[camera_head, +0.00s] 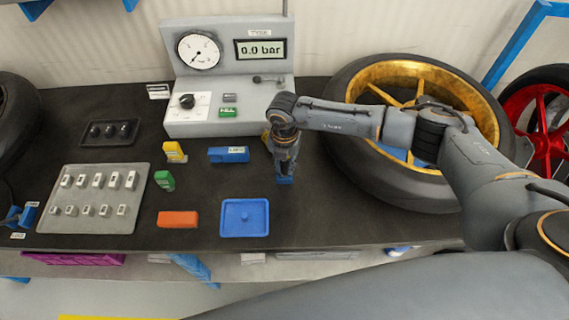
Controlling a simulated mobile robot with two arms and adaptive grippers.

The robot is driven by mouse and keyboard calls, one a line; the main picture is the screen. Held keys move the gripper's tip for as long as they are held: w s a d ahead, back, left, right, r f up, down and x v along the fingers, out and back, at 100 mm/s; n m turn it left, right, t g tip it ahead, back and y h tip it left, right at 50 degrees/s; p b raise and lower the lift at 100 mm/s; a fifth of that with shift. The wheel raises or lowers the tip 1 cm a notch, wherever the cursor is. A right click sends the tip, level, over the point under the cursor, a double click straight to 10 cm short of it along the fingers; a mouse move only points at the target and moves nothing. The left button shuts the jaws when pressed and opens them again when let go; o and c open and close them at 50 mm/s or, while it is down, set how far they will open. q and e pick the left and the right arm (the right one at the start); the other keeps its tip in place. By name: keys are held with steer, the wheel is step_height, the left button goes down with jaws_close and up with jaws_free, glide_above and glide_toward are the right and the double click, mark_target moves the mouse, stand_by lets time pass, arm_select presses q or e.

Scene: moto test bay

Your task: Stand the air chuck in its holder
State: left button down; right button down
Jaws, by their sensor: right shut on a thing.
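My right gripper (286,168) points down over the dark bench in front of the gauge console. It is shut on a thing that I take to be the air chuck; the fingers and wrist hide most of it. A small blue piece (285,180) shows right at the fingertips; I cannot tell whether it is part of the held thing or the holder below. A bit of yellow shows behind the wrist. A blue labelled block (228,155) lies left of the gripper. My left gripper is not in view.
The gauge console (228,75) reads 0.0 bar. A wheel with a gold rim (355,80) lies under my right arm. A blue tray (245,232), an orange block (178,219), green (164,180) and yellow (174,151) pieces and a grey socket board (95,222) are left. Bare bench lies near the front right.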

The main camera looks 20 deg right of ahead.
stand_by(0.4)
steer(key=c, duration=0.7)
jaws_free()
steer(key=shift+r, duration=0.1)
steer(key=shift+r+p, duration=2.65)
steer(key=shift+r, duration=0.85)
steer(key=shift+f, duration=0.15)
